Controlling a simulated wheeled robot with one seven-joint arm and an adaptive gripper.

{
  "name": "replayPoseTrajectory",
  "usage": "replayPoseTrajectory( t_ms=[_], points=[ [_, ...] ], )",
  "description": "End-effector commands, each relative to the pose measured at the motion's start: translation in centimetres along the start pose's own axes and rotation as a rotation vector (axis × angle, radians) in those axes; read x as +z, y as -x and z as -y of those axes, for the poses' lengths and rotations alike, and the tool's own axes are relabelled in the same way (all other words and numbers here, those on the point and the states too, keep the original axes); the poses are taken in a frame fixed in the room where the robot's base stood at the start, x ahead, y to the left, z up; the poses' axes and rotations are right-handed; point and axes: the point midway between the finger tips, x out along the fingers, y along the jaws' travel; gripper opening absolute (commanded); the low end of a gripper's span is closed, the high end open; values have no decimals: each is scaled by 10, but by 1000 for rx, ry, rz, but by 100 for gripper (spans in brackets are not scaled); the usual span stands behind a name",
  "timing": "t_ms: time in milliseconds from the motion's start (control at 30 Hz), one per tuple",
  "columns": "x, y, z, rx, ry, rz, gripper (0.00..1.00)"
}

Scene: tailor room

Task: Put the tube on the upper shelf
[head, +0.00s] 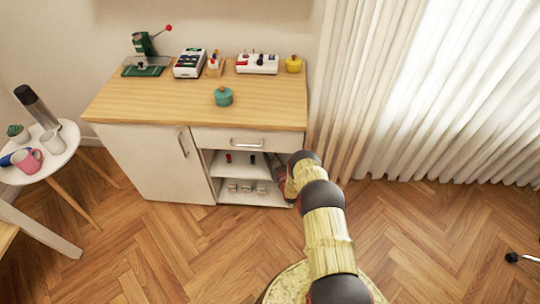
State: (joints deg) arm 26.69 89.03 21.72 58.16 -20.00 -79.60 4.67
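A cabinet has an open section below its drawer, with an upper shelf (239,170) and a lower shelf (235,199). Two small dark-and-red items (229,158) (253,158) stand on the upper shelf. Several small whitish items (246,188) sit on the lower shelf. My gripper (274,165) reaches into the right side of the open section, near upper-shelf height. It looks small and dark, and my own arm partly covers it. I cannot tell its opening or whether it holds anything. I cannot make out a tube for certain.
A round table (62,152) with mugs and a dark cylinder (37,108) stands left. Curtains (365,80) hang right.

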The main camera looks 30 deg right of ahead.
Motion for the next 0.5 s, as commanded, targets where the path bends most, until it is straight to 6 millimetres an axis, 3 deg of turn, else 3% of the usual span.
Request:
replayPoseTrajectory(
  t_ms=[200,500],
  points=[
    [0,0,0,0,0,0,37],
    [-1,0,0,0,0,0,37]
  ],
)
